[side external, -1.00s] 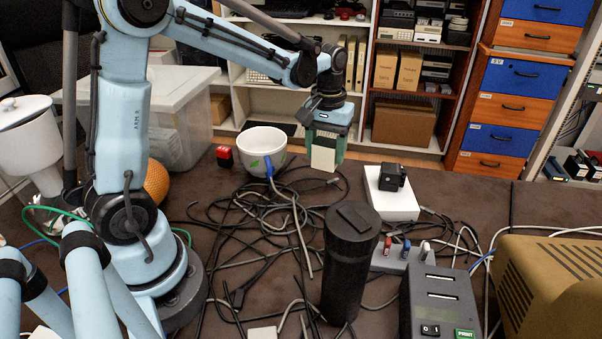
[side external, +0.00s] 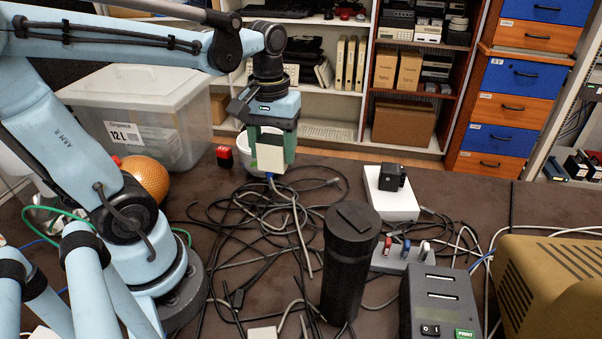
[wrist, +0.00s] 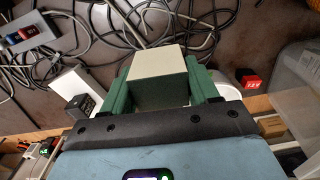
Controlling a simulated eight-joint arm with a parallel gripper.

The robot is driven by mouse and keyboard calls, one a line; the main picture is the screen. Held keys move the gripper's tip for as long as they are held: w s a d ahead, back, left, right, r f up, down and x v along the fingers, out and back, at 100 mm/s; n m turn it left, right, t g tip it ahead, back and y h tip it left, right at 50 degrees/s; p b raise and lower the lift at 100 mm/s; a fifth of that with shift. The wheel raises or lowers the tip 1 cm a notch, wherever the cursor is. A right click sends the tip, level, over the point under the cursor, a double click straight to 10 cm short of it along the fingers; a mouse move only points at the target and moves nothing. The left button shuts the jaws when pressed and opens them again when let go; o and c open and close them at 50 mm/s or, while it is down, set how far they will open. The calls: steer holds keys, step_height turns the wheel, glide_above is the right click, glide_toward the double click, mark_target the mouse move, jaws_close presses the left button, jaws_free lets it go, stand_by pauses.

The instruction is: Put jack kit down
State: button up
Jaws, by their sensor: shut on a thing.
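The jack kit appears to be the small cream box (side external: 270,153) in my gripper (side external: 272,163). My gripper points down with its green fingers shut on the box, one on each side. In the wrist view the box (wrist: 158,64) sits between the green fingers (wrist: 165,88). The box is in the air above the brown table (side external: 475,197), over the tangle of cables. It is in front of the white mug (side external: 312,140) in the side view and hides part of it.
Black and grey cables (side external: 240,243) cover the middle of the table. A black cylinder (side external: 350,265), a white box with a black adapter (side external: 391,203), a power strip (side external: 404,260) and a label printer (side external: 440,300) stand to the right. An orange ball (side external: 147,178) is at left.

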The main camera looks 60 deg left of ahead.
steer(key=s+a+f, duration=0.2)
steer(key=s, duration=0.5)
steer(key=shift+n, duration=0.4)
steer(key=s+a+f, duration=0.1)
steer(key=a+f, duration=0.1)
steer(key=a, duration=0.1)
steer(key=s+a+f, duration=0.1)
steer(key=a+f, duration=0.1)
steer(key=a, duration=0.1)
steer(key=s+a+f, duration=0.1)
steer(key=a+f, duration=0.1)
steer(key=a, duration=0.2)
steer(key=shift+f, duration=0.15)
steer(key=shift+a+f, duration=0.1)
steer(key=shift+f, duration=1.95)
steer(key=shift+f, duration=0.15)
steer(key=o, duration=1.1)
